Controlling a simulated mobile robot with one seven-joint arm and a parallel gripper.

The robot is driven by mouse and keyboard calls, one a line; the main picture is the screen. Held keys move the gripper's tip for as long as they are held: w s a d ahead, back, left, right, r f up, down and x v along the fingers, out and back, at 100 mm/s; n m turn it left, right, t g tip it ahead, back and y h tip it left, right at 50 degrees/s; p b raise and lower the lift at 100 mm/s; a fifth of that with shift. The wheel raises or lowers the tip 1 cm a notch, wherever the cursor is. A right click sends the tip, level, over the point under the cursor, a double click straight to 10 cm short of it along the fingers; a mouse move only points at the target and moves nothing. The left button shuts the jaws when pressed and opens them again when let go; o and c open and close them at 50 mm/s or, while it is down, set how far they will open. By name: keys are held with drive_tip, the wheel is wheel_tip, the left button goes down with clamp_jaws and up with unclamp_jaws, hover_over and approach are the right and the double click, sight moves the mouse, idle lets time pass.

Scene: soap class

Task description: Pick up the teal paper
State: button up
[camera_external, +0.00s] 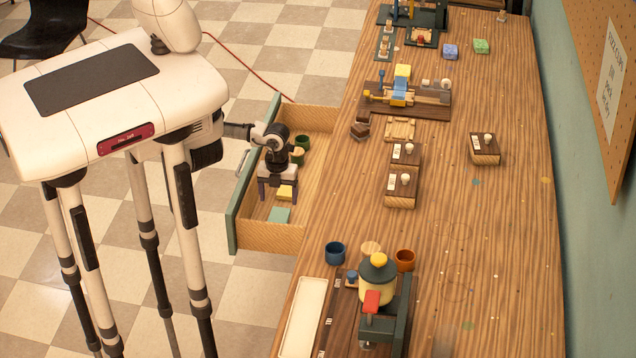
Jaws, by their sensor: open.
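A flat teal piece (279,214), which looks like the teal paper, lies in the open drawer (266,239) near its front-right wall in the picture. My gripper (277,192) hangs inside or just over the drawer and points down. Its two dark fingers are apart, with nothing seen held between them. The teal piece is just below the gripper in the picture, and they look apart. A small yellow block or pad (286,192) shows by the right finger. I cannot tell the exact height of the fingers above the drawer floor.
Green cups (302,142) stand at the drawer's far end, beside my wrist. The drawer's green front (236,215) and wooden walls surround the gripper. The long wooden table (450,230) borders the drawer on the right. A blue cup (335,252) and a press-like device (378,285) stand nearer.

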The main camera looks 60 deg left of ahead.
sight(280, 212)
drive_tip(key=f, duration=0.2)
drive_tip(key=f+p, duration=0.1)
drive_tip(key=f, duration=0.2)
drive_tip(key=shift+w+f, duration=0.2)
drive_tip(key=shift+f, duration=0.1)
drive_tip(key=shift+c, duration=0.2)
drive_tip(key=c, duration=1)
